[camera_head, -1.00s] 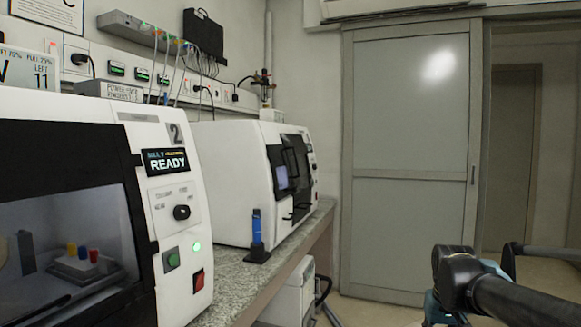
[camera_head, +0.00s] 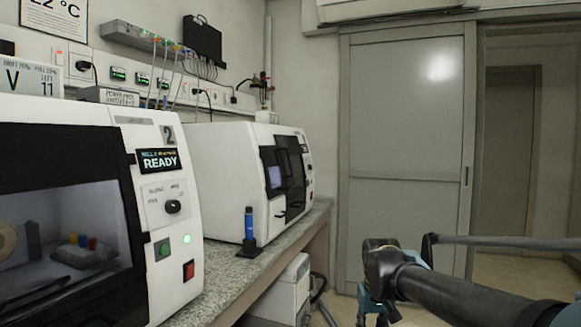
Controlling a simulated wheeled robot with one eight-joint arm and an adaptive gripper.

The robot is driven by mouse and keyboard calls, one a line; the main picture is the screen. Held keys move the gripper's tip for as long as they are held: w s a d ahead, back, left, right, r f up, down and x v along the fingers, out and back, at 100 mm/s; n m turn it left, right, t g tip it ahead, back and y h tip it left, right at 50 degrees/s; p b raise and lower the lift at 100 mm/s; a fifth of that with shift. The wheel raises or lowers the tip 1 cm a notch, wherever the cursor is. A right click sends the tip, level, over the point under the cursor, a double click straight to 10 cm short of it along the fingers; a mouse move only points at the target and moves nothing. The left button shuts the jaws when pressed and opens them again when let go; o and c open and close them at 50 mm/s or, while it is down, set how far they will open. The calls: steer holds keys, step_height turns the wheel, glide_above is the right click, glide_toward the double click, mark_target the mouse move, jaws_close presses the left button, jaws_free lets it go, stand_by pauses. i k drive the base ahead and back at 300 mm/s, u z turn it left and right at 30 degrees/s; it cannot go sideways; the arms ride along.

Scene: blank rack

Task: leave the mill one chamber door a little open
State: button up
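Two white milling machines stand on the bench. The near mill (camera_head: 185,262) carries a "2" and a lit display reading "READY". Its dark-framed chamber window (camera_head: 60,240) fills the lower left and seems shut. The far mill (camera_head: 222,165) has a dark front (camera_head: 287,185) seen at a steep angle. I cannot read a number on it or tell whether its door is shut or ajar. No machine in view is readably marked as one. My black arm reaches in at the lower right, well apart from both mills. My gripper cannot be made out.
A blue tool stands in a black holder (camera_head: 249,245) at the edge of the speckled bench (camera_head: 235,272), before the far mill. A white unit (camera_head: 290,292) stands under the bench. A grey sliding door (camera_head: 402,170) is behind, with an opening to its right.

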mark_target(288, 145)
steer(key=u, duration=0.05)
steer(key=i, duration=1)
steer(key=z, duration=0.05)
